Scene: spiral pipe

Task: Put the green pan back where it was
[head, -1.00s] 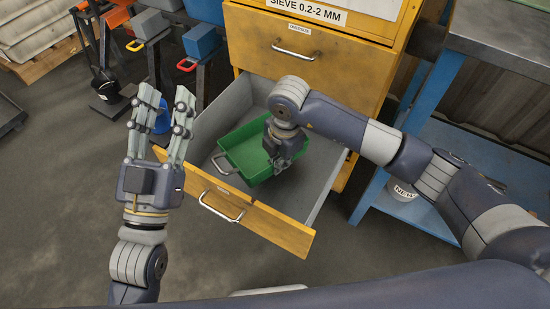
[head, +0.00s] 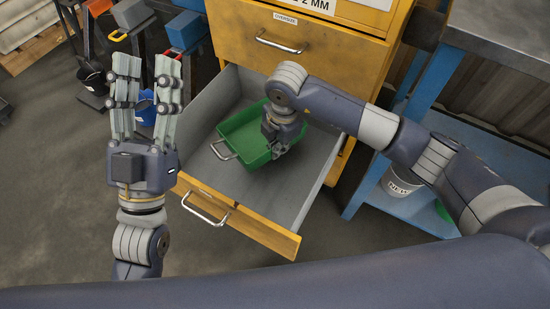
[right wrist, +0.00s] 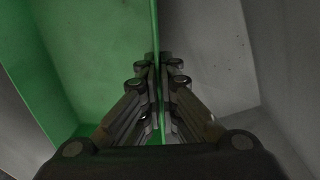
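The green pan (head: 240,134), a shallow tray with a light handle on its left end, is inside the open drawer (head: 268,231). I cannot tell whether it rests on the drawer floor. My right gripper (head: 276,150) is at the pan's right side, its fingertips partly hidden. In the right wrist view, my right gripper (right wrist: 157,68) has fingers on both sides of the pan's thin green wall (right wrist: 85,50), closed on it. My left gripper (head: 145,75) is raised left of the drawer, fingers upward, apart and empty.
The yellow cabinet (head: 320,58) with another closed drawer stands behind. A blue metal bench (head: 408,112) with a white bucket (head: 402,182) on its lower shelf is at the right. Bins on stands (head: 184,30) are at the back left. Grey floor is free at the left.

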